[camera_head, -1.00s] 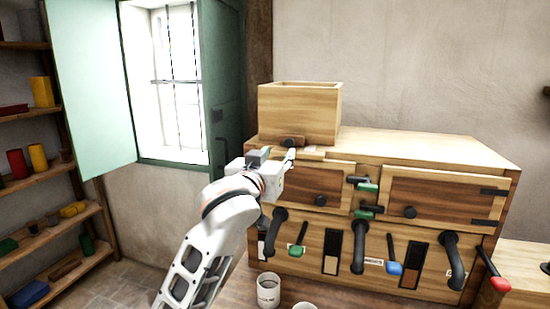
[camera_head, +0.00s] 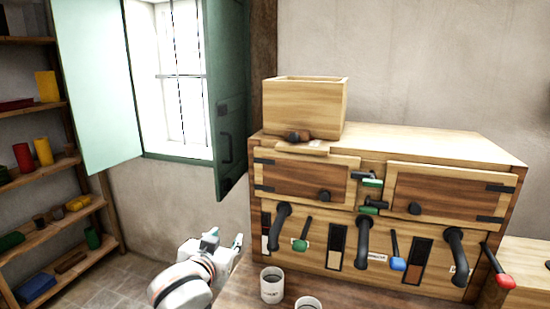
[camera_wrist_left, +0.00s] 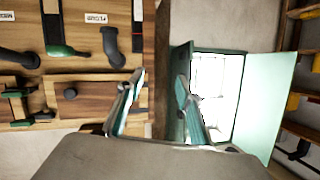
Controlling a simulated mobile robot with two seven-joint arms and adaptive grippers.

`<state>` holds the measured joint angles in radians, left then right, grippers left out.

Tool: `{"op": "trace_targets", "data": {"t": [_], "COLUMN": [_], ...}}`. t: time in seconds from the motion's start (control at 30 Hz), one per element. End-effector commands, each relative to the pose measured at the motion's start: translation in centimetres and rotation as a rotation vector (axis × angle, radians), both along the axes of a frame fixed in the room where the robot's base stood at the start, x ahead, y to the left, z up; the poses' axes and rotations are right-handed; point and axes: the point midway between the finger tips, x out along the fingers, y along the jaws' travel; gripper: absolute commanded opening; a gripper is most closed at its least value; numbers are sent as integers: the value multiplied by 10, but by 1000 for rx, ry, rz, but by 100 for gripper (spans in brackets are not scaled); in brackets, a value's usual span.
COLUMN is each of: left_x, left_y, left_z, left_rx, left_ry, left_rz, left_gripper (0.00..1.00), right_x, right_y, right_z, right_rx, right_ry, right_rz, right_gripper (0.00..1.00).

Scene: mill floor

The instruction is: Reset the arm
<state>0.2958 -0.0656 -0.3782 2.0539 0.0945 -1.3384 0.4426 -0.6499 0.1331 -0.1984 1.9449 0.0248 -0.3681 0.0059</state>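My left arm is the white arm low in the head view. Its gripper (camera_head: 225,240) is in front of the wall below the window, left of the wooden mill cabinet (camera_head: 450,148). In the left wrist view the two teal-lined fingers of the left gripper (camera_wrist_left: 158,80) stand apart with nothing between them. The gripper is open and empty. My right gripper does not show.
Two white cups (camera_head: 271,285) stand low in front of the cabinet. An open wooden box (camera_head: 305,108) sits on top. Green shutters flank the window (camera_head: 170,75); shelves (camera_head: 40,172) stand left.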

Motion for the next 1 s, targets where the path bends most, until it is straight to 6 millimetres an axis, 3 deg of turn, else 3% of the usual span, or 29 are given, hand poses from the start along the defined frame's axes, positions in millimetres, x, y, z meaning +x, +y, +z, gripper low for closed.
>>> {"op": "trace_targets", "data": {"t": [0.03,0.1,0.3,0.4,0.6,0.87,1.0], "left_x": [-17,-40,-122,-169,-244,-320,-304], "left_y": [20,45,118,152,200,244,217], "left_z": [-31,-66,-150,-180,-213,-227,-255], "left_rx": [41,100,295,397,559,723,635], "left_ry": [48,107,286,375,516,656,599], "left_rz": [21,44,91,101,96,71,24], "left_gripper": [36,36,36,36,36,36,36], "right_x": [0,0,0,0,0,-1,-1], "right_y": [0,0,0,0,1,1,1], "right_z": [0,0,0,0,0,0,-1], "right_rx": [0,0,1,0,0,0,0], "right_ry": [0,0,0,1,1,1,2], "right_rz": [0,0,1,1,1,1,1], "right_gripper": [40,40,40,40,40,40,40]}}
